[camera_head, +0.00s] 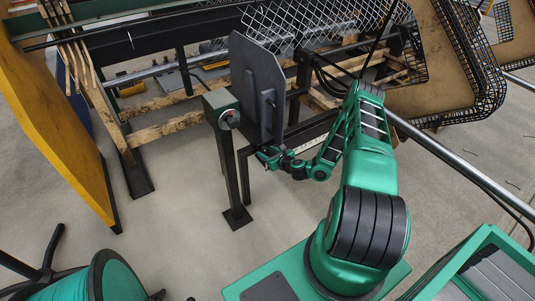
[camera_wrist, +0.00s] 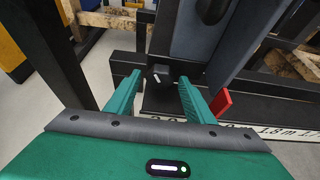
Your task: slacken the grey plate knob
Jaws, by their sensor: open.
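The grey plate (camera_head: 258,80) stands upright near the middle of the head view, and its dark grey face (camera_wrist: 190,45) shows at the top of the wrist view. A small black knob (camera_wrist: 160,76) with a white mark sits low beside the plate, on a black bar. My gripper (camera_head: 263,157) is at the plate's lower right in the head view. In the wrist view its two green fingers are apart, with the knob between and beyond their tips. I see no contact. In the head view the knob is too small to make out.
A green box with a dial (camera_head: 229,119) stands on a dark post left of my gripper. A red piece (camera_wrist: 221,103) is close by the right finger. A marked white scale (camera_wrist: 270,132) runs along the rail below. A yellow panel (camera_head: 50,120) stands at left; open floor lies in front.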

